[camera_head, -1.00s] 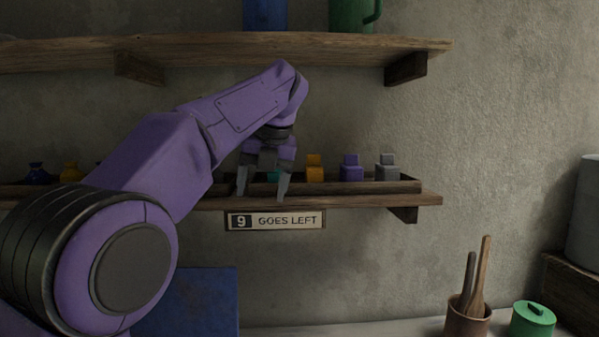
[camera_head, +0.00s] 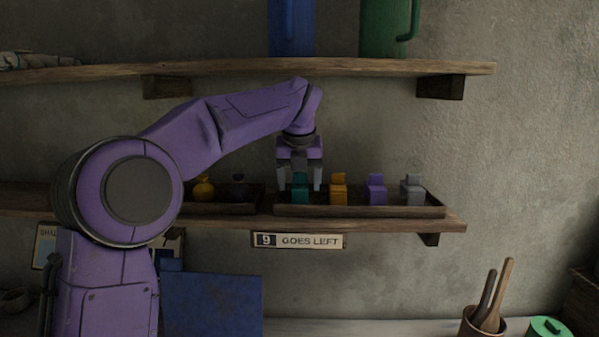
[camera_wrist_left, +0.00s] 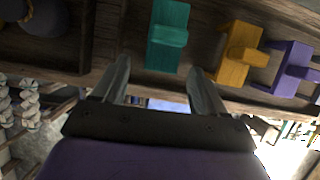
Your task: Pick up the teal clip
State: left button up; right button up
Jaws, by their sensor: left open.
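The teal clip (camera_head: 300,188) stands at the left end of a wooden tray on the lower shelf. It also shows in the left wrist view (camera_wrist_left: 168,36), just beyond the fingertips and between their lines. My left gripper (camera_head: 302,186) points down at the clip, with one finger on each side of it in the head view. The jaws are open and empty; the wrist view shows both fingers (camera_wrist_left: 158,72) apart. Whether a finger touches the clip, I cannot tell. My right gripper is not in view.
The tray (camera_head: 360,211) also holds an orange clip (camera_head: 338,189), a purple clip (camera_head: 376,189) and a grey clip (camera_head: 412,189) to the right. A second tray (camera_head: 222,208) with small pots is at the left. The upper shelf (camera_head: 330,68) is above my wrist.

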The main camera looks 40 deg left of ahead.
aim_at(300, 178)
pick_arm(q)
jog(key=shift+w+a+r+p, duration=0.15)
jog(key=shift+w+a+p, duration=0.35)
jog(key=shift+w+p, duration=0.1)
jog(key=shift+w+a+r+p, duration=0.15)
jog(key=shift+w+a+p, duration=0.35)
jog(key=shift+w+p, duration=0.05)
jog(key=x, duration=0.4)
jog(key=shift+w+a, duration=0.1)
jog(key=shift+w, duration=0.05)
jog(key=shift+r, duration=0.1)
jog(key=c, duration=1)
jog(key=shift+c, duration=0.2)
